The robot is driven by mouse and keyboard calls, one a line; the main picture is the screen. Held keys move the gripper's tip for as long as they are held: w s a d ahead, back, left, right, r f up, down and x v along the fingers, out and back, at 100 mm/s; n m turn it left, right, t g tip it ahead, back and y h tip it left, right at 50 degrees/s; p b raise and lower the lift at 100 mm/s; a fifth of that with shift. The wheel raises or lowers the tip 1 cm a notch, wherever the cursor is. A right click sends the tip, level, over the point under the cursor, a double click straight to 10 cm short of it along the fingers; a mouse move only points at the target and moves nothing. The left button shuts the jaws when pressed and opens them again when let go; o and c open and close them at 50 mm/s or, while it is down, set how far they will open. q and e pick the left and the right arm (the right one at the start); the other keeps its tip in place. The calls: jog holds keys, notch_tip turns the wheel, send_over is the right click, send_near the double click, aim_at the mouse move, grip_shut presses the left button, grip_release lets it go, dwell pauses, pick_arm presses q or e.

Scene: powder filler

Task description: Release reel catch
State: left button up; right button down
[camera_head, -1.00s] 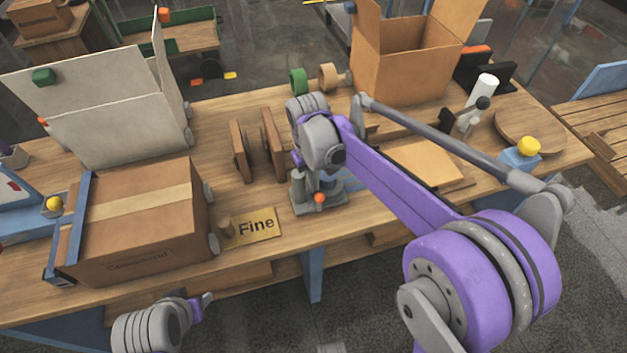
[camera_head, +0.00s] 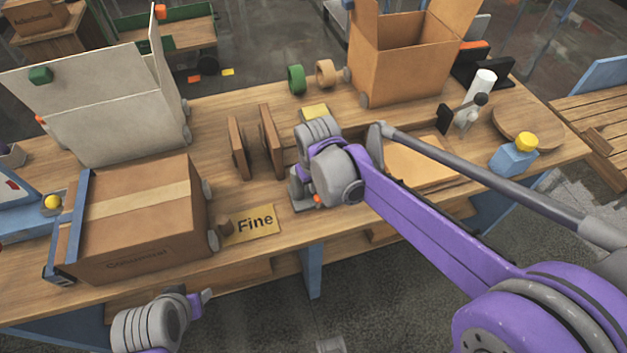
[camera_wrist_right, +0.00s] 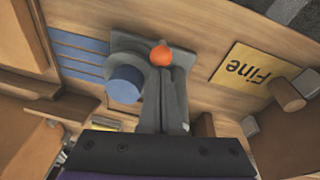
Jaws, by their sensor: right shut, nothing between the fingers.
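A grey fixture on the bench (camera_head: 303,206) carries a small orange knob (camera_head: 317,199); I take it to be the reel catch. My right wrist covers most of it in the head view. In the right wrist view, the fixture's grey base (camera_wrist_right: 125,47), a blue cylinder (camera_wrist_right: 125,84) and the orange knob (camera_wrist_right: 162,55) show. My right gripper (camera_wrist_right: 168,75) is shut and empty, its fingertips close to the knob; I cannot tell whether they touch it. My left gripper (camera_head: 206,297) is in front of the bench, away from the fixture; its jaw opening is unclear.
A "Fine" sign (camera_head: 254,223) lies left of the fixture, with a taped carton (camera_head: 140,225) beyond it. Two upright brown panels (camera_head: 270,142) stand behind. A yellow block (camera_head: 315,110), an open carton (camera_head: 400,70) and a blue bottle (camera_head: 515,157) are farther back or right.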

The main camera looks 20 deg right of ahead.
aim_at(318, 200)
jog(key=s+t, duration=0.2)
jog(key=shift+s+f+t, duration=0.15)
jog(key=shift+s+t, duration=0.15)
jog(key=shift+t, duration=0.1)
jog(key=shift+s+f+t, duration=0.2)
jog(key=shift+s+t, duration=0.5)
jog(key=shift+t, duration=0.2)
jog(key=t, duration=0.1)
jog(key=s+f+t+b, duration=0.1)
jog(key=s+t, duration=0.1)
jog(key=shift+s+d+f+t+b, duration=0.1)
jog(key=shift+s+f+t+b, duration=0.2)
jog(key=shift+b, duration=0.1)
jog(key=shift+s+f, duration=0.2)
jog(key=shift+s, duration=0.05)
jog(key=shift+s, duration=0.1)
